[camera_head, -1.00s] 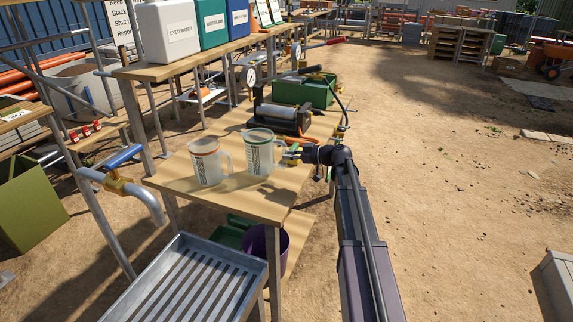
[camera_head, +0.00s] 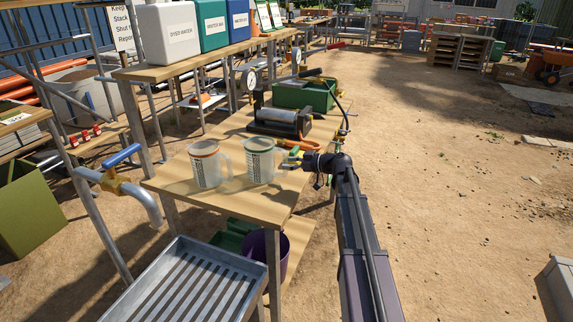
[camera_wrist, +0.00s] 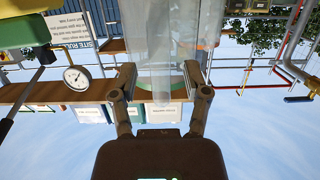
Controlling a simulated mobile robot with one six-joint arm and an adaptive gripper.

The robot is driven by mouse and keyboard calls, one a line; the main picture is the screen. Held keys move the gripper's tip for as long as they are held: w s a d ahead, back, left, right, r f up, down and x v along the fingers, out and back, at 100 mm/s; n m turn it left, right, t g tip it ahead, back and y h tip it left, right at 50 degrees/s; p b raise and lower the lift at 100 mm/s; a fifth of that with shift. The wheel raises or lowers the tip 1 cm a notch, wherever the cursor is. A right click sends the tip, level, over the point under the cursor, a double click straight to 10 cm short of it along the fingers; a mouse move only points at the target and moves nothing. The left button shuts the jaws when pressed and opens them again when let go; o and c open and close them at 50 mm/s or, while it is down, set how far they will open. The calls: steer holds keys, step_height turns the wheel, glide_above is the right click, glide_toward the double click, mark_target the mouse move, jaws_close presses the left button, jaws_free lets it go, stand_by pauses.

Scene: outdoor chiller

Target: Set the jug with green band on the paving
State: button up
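The jug with the green band (camera_head: 260,162) is clear and stands near the right edge of the wooden bench (camera_head: 225,197). Its handle side faces my gripper (camera_head: 289,158), which is at its right, close to the rim. In the wrist view, which is upside down, the clear jug (camera_wrist: 178,40) fills the upper middle, with its green band behind the fingers. My gripper (camera_wrist: 160,75) has its fingers apart there, with the handle strip between them. I see no clear contact on both sides.
A similar jug with an orange band (camera_head: 205,165) stands to the left on the bench. A roller device (camera_head: 280,122) and a green box (camera_head: 305,95) sit behind. A metal slatted tray (camera_head: 190,285) is in front. Open dirt lies to the right.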

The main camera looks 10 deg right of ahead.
steer(key=shift+r, duration=0.1)
stand_by(0.3)
steer(key=p+v, duration=0.2)
steer(key=v, duration=1)
steer(key=shift+p, duration=0.35)
steer(key=shift+a, duration=0.1)
